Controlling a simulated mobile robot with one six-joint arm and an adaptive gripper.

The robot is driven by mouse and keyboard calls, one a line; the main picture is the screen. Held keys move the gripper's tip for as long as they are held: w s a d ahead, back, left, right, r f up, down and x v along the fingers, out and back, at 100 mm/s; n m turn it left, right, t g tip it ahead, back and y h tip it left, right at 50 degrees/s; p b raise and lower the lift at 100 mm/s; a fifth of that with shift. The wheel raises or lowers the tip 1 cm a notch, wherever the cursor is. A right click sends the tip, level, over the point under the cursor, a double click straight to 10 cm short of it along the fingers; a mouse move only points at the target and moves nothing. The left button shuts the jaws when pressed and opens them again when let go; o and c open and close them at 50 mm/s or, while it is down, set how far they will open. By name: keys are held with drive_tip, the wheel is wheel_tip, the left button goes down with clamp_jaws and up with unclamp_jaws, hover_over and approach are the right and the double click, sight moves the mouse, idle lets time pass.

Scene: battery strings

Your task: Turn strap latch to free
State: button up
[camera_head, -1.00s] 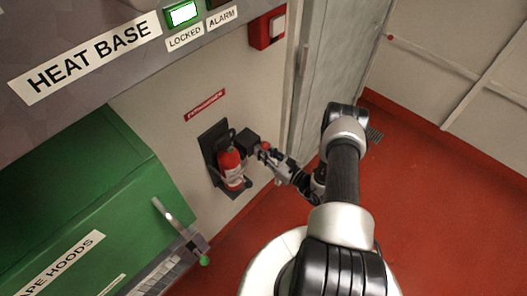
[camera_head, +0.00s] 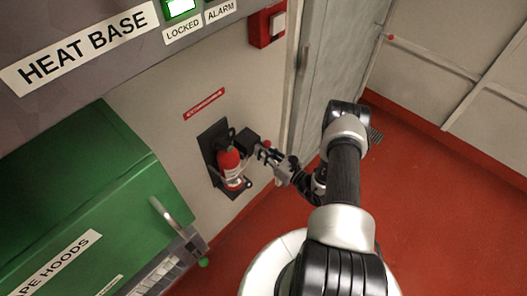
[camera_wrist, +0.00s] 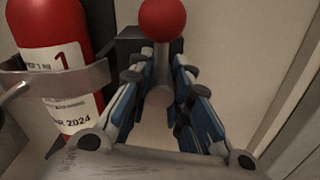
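The red fire extinguisher (camera_head: 231,168) hangs upright in a dark wall bracket (camera_head: 209,143). A metal strap (camera_wrist: 75,82) runs across its front in the wrist view. I take the lever with the red ball knob (camera_wrist: 162,18), just right of the extinguisher, to be the strap latch. The knob shows small in the head view (camera_head: 267,144). My gripper (camera_wrist: 160,75) is open, with its blue-sided fingers on either side of the pale lever stem below the knob. A gap seems to show on both sides, but contact is hard to judge. Nothing is held.
A dark block (camera_head: 247,138) sits on the bracket beside the latch. A green hood cabinet (camera_head: 75,190) with a handle (camera_head: 168,213) stands at left. A red alarm box (camera_head: 266,26) is above, and a grey door (camera_head: 335,70) stands to the right. The red floor (camera_head: 440,210) is open.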

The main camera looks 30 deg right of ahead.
drive_tip(key=shift+o, duration=1)
drive_tip(key=shift+s+f, duration=0.15)
drive_tip(key=shift+s, duration=0.05)
drive_tip(key=shift+o, duration=0.4)
drive_tip(key=v, duration=0.9)
drive_tip(key=shift+d, duration=0.15)
drive_tip(key=v, duration=0.2)
drive_tip(key=shift+s, duration=0.3)
